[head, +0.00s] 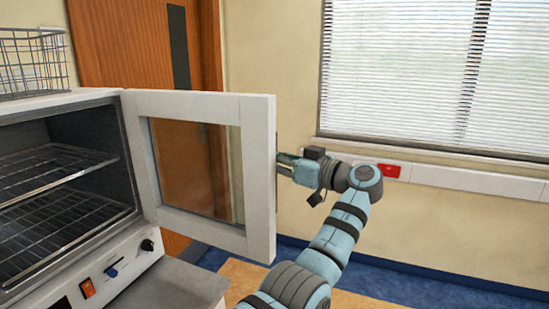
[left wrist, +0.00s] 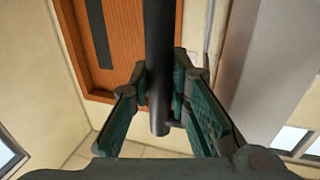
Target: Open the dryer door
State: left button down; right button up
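The dryer is a white oven-like box on the left of the head view. Its white framed door (head: 258,170) with a glass pane stands swung wide open, and the chamber (head: 60,180) with wire racks shows. My left gripper (head: 284,166) is at the door's free edge, partly hidden behind the frame. In the left wrist view, the dark bar handle (left wrist: 159,50) runs between the fingers of the gripper (left wrist: 160,85), whose tips lie against it on both sides. The pale door panel (left wrist: 255,65) is right of the bar. My right gripper is not in view.
A wire basket (head: 33,62) sits on top of the dryer. Controls (head: 110,271) line its lower front, above a grey surface (head: 175,288). A wooden room door (head: 120,45) and a wall with a blinded window (head: 410,70) stand behind. Floor is free beyond the arm.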

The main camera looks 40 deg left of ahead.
pick_arm(q)
jog(key=c, duration=1.7)
grip_release()
jog(key=shift+f, duration=0.1)
jog(key=shift+o, duration=1.1)
jog(key=shift+w+a, duration=0.1)
jog(key=shift+a, duration=0.15)
jog(key=shift+d, duration=0.1)
jog(key=d, duration=1.2)
jog(key=shift+s, duration=0.4)
jog(key=shift+a, duration=0.15)
